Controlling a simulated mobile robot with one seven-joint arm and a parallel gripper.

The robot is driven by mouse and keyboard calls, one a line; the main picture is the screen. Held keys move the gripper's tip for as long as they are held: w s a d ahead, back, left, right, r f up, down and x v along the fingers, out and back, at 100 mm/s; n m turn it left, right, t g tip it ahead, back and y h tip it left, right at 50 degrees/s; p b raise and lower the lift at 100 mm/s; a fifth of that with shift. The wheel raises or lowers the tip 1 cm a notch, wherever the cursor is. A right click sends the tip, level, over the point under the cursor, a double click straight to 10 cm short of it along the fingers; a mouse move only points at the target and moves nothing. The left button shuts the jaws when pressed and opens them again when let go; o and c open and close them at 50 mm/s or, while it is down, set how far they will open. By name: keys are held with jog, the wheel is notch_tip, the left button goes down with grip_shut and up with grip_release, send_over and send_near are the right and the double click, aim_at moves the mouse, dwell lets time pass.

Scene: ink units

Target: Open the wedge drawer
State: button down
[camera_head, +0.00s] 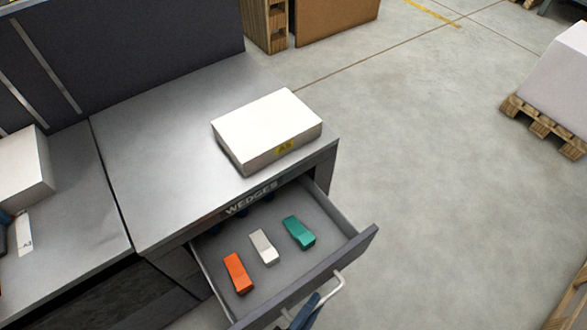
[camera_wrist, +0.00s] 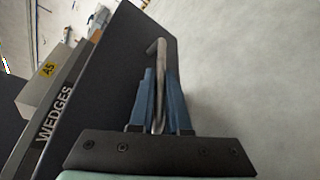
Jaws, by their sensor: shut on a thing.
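The wedge drawer (camera_head: 285,280) is pulled out from under the grey worktop, below the label "WEDGES" (camera_head: 251,198). Inside lie an orange wedge (camera_head: 238,273), a white wedge (camera_head: 263,246) and a green wedge (camera_head: 299,232), set apart from each other. The drawer's pale bar handle (camera_head: 331,294) is on its front. My gripper (camera_head: 303,312) is at the handle, partly cut off by the bottom edge of the head view. In the wrist view, its blue fingers (camera_wrist: 164,95) are shut on the handle (camera_wrist: 159,60), one on each side.
A white box (camera_head: 267,128) marked "A5" sits on the worktop (camera_head: 150,150) above the drawer. Another pale box (camera_head: 22,167) is at the left. Bare floor (camera_head: 440,190) lies right of the drawer. A loaded pallet (camera_head: 545,128) stands far right.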

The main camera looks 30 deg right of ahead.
jog(key=s+p, duration=0.1)
jog(key=s, duration=0.6)
jog(key=shift+p, duration=0.35)
jog(key=c, duration=0.9)
grip_release()
jog(key=shift+d, duration=0.1)
jog(key=p+v, duration=0.2)
jog(key=v, duration=1.1)
